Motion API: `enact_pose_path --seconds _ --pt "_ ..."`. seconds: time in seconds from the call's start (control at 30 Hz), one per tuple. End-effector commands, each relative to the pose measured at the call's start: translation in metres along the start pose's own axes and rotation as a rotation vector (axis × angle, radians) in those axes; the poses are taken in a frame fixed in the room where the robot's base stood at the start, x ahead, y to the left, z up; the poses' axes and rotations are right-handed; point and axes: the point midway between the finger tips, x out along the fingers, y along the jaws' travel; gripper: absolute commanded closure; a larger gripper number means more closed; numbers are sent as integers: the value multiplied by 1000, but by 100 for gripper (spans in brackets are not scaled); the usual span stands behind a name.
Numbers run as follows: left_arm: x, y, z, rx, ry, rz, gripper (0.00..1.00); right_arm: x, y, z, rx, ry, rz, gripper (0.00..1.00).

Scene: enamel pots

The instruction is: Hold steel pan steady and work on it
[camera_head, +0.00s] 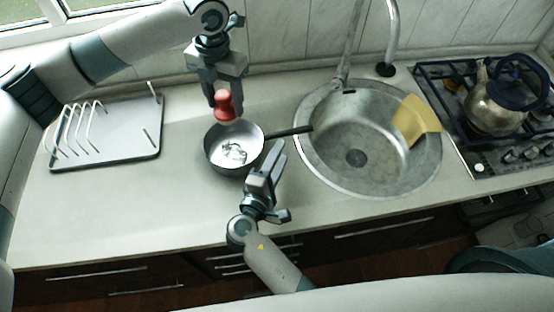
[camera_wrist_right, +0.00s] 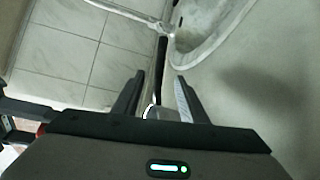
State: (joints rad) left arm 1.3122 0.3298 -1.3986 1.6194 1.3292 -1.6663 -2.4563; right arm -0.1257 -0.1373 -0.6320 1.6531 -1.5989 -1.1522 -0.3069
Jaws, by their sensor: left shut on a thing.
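The steel pan (camera_head: 234,148) stands on the counter left of the sink, its dark handle (camera_head: 288,132) pointing right toward the sink rim. My left gripper (camera_head: 222,92) is above the pan, shut on a red object (camera_head: 225,106) with a rounded lower end. The top of that object is hidden in the jaws. My right gripper (camera_head: 274,158) is beside the pan's right side, close to the handle. In the right wrist view its fingers (camera_wrist_right: 160,92) are apart, with the dark handle (camera_wrist_right: 161,62) beyond the gap between them. Whether they touch it is unclear.
The round sink (camera_head: 355,158) has a yellow cloth (camera_head: 414,120) over its right rim and a faucet (camera_head: 347,60) behind. A dish rack (camera_head: 105,135) stands at the left. A kettle (camera_head: 495,108) sits on the stove at the right. The front counter is clear.

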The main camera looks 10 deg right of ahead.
Motion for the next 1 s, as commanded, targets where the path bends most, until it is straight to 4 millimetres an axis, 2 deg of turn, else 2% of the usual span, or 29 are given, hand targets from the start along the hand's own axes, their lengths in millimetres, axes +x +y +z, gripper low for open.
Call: enact_pose_path --seconds 0.4,0.6,0.8,1.0 --pt "0 0 0 0 0 0 67 64 1 0 -1 -2 2 61" --pt "0 0 0 0 0 0 67 89 0 0 -2 0 1 61" --pt "0 0 0 0 0 0 67 102 0 0 0 0 -1 61" --pt "0 0 0 0 0 0 68 104 0 0 0 0 -1 61"
